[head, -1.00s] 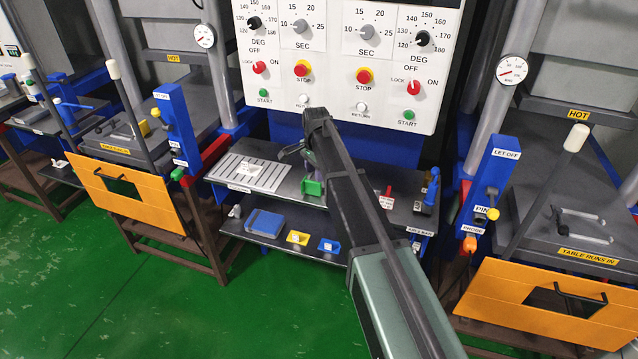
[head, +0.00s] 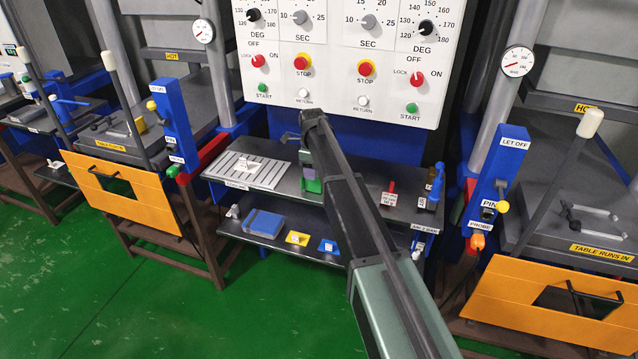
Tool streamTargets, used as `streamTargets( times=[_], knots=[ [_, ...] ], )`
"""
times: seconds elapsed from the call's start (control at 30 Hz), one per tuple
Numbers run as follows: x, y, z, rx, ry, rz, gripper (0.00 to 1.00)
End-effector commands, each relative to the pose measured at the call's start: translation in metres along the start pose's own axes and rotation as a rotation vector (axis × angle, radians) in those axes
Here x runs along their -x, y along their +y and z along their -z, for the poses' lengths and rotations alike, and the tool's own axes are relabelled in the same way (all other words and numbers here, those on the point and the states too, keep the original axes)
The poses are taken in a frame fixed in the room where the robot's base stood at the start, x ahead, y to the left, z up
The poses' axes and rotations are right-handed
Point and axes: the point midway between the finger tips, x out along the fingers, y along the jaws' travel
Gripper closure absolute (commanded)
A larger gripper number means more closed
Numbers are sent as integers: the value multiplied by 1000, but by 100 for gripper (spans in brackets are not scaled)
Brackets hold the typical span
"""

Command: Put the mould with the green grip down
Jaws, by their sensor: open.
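The mould's green grip (head: 311,186) shows at the middle of the dark upper shelf (head: 345,205), just left of my arm. It appears to stand on the shelf, right of the slotted grey plate (head: 262,169). My gripper (head: 307,163) points down directly above the green part, and its jaws are open. The gap between jaws and grip is too small to judge, so I cannot tell whether they touch. The rest of the mould is hidden or too small to make out.
A lower shelf holds a blue block (head: 264,222), a yellow tray (head: 297,238) and a blue tray (head: 328,246). A red-handled item (head: 391,192) stands right of my arm. Presses flank the bench, with a control panel (head: 340,60) behind. The shelf between my arm and the red-handled item looks clear.

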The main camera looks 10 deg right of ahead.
Motion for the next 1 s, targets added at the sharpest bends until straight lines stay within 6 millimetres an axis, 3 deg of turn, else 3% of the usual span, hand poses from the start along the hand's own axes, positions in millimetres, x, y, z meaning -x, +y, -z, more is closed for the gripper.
streamTargets(
  times=[0.2, 0.47, 0.77, 1.0],
  knots=[
    [-48, 0, -1, 1, 0, 0, 55],
    [-47, 0, -1, 1, 0, 0, 55],
    [-47, 0, -1, 1, 0, 0, 100],
    [-47, 0, -1, 1, 0, 0, 100]
  ],
)
